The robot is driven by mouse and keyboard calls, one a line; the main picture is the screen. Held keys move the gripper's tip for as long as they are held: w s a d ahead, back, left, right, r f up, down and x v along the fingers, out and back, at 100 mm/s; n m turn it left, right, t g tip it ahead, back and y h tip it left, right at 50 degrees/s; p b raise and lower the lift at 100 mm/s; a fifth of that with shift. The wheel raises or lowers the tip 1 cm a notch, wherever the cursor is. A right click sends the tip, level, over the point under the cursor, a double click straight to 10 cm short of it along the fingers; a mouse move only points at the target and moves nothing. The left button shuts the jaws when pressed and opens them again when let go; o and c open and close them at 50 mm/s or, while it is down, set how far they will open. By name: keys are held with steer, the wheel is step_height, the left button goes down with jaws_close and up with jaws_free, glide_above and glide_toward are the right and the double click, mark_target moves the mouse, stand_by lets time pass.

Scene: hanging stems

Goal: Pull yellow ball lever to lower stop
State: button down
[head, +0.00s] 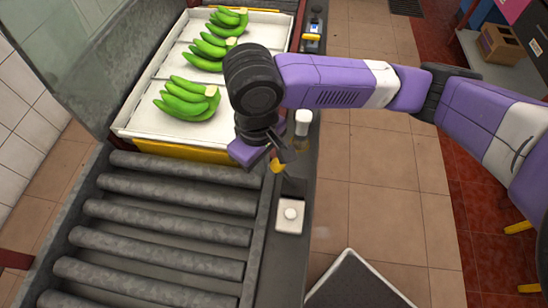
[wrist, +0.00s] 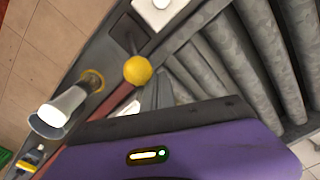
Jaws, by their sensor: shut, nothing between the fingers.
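The yellow ball (head: 277,167) of the lever sits on the conveyor's side rail, just beyond the white button box. In the wrist view the ball (wrist: 138,70) is at the upper middle, on a dark rod rising from a dark plate (wrist: 122,40). My gripper (head: 284,150) is shut and empty. Its dark fingers are right by the ball in the head view, partly overlapping its upper side; I cannot tell whether they touch it.
A white button box (head: 290,217) sits on the rail nearer me. A white-capped post (head: 303,122) stands just beyond the ball, close to my gripper. Grey rollers (head: 165,210) lie to the left. A white tray (head: 142,122) holds green banana bunches (head: 188,99). Tiled floor lies to the right.

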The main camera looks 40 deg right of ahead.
steer(key=shift+s+d+b, duration=0.15)
steer(key=shift+s+d, duration=0.6)
steer(key=shift+s, duration=0.3)
steer(key=shift+s+d+b, duration=0.2)
steer(key=shift+s+d, duration=0.55)
steer(key=shift+s, duration=0.3)
steer(key=shift+s+d+b, duration=0.15)
steer(key=shift+s+d, duration=0.6)
steer(key=shift+s, duration=0.3)
steer(key=shift+w+a+p, duration=0.3)
steer(key=shift+w+a, duration=0.05)
steer(key=shift+w, duration=0.15)
steer(key=shift+r, duration=0.2)
step_height(320, 180, up, 10)
steer(key=p, duration=0.9)
steer(key=shift+f, duration=0.15)
